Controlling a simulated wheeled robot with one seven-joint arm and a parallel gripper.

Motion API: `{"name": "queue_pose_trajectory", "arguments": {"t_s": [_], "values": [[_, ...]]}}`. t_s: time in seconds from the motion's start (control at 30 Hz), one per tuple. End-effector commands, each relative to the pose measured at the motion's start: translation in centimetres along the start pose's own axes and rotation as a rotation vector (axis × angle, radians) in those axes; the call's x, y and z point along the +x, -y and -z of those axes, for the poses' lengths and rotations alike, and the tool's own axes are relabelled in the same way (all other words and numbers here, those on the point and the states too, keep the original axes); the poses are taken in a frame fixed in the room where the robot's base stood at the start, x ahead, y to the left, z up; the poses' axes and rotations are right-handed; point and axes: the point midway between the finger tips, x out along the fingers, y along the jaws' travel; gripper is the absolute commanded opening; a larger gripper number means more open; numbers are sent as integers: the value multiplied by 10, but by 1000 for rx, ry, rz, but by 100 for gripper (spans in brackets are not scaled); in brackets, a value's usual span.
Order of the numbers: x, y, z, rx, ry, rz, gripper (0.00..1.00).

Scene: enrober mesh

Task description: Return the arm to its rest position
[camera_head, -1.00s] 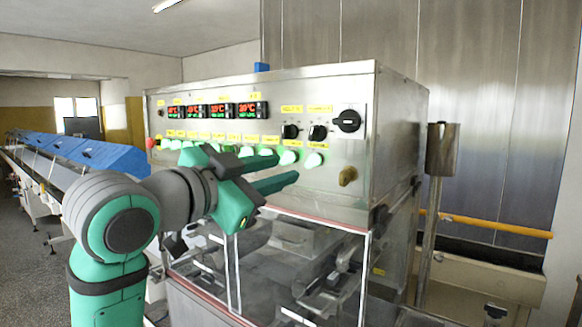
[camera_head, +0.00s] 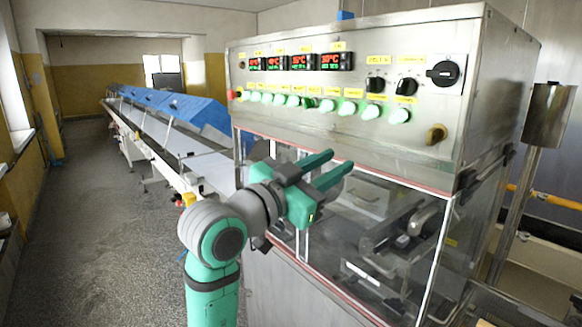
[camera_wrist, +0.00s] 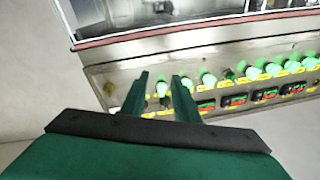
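My gripper (camera_head: 335,168) is green with two parallel fingers. In the head view it is in front of the machine's clear lower window, below the row of lit green buttons (camera_head: 347,108). The fingers are apart with nothing between them. In the wrist view my gripper (camera_wrist: 160,82) points toward the control panel (camera_wrist: 225,62), which appears upside down. A gap shows between its fingers, and a lit green button shows beyond the gap. I see no contact with the panel in the head view.
The steel enrober (camera_head: 420,140) fills the right side, with red and green displays (camera_head: 336,61) and black rotary knobs (camera_head: 446,72). A conveyor with blue covers (camera_head: 190,108) runs back behind my arm. The grey floor (camera_head: 90,220) at left is clear.

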Motion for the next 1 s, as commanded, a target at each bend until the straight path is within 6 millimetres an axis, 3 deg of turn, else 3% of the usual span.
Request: {"name": "queue_pose_trajectory", "arguments": {"t_s": [0.03,0.3,0.53,0.77,1.0], "values": [[0,1,-22,-42,-7,21,28],[-7,4,-118,-215,-39,157,28],[-25,-9,-200,-336,-42,278,28],[-55,-34,-279,-430,-24,400,28],[-95,-74,-351,-497,14,521,28]]}}
